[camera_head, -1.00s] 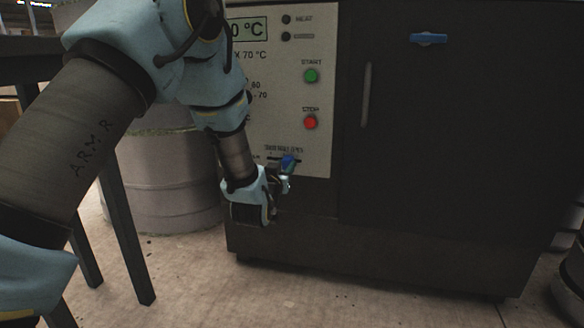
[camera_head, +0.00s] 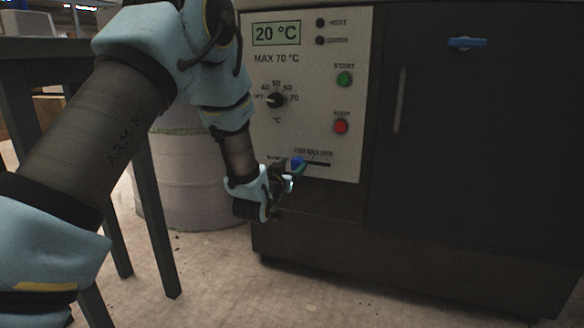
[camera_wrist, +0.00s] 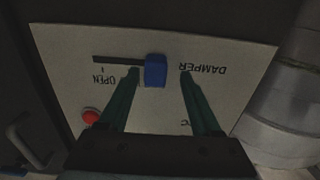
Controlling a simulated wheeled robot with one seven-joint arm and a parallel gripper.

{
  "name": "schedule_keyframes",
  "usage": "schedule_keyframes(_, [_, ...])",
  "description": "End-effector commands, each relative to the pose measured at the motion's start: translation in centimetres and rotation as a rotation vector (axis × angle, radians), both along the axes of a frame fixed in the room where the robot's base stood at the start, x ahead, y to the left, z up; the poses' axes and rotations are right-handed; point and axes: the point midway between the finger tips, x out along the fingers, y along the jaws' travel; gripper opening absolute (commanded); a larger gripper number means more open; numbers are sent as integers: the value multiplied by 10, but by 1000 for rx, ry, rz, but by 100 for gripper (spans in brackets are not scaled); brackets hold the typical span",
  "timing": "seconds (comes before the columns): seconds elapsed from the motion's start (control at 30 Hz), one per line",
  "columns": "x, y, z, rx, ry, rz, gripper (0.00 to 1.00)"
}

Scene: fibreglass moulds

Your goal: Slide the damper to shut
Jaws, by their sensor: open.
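The damper is a blue knob (camera_head: 297,162) on a dark slot (camera_head: 318,164) low on the oven's pale control panel. The knob sits at the left, shut end of the visible slot, with bare slot to its right toward OPEN. In the wrist view, which shows the panel upside down, the blue knob (camera_wrist: 155,70) stands between my two green fingers. My gripper (camera_head: 287,178) is open around the knob. The left finger in that view is close beside the knob; I cannot tell whether it touches. The right finger is clearly apart from it. The knob covers that end of the slot.
The panel carries a dial (camera_head: 276,100), a green START button (camera_head: 344,79) and a red STOP button (camera_head: 341,126) above the slot. A dark door with a handle (camera_head: 400,100) is to the right. A pale drum (camera_head: 190,185) and a dark table leg (camera_head: 158,225) stand left.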

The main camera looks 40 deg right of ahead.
Motion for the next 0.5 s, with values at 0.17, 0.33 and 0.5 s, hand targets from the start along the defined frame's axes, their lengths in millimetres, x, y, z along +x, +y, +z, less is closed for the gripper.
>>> schedule_keyframes(0.17, [-1,0,0,1,1,-2,65])
schedule_keyframes(0.33, [-10,14,1,3,2,-2,65])
schedule_keyframes(0.5, [-28,43,2,3,2,-1,65])
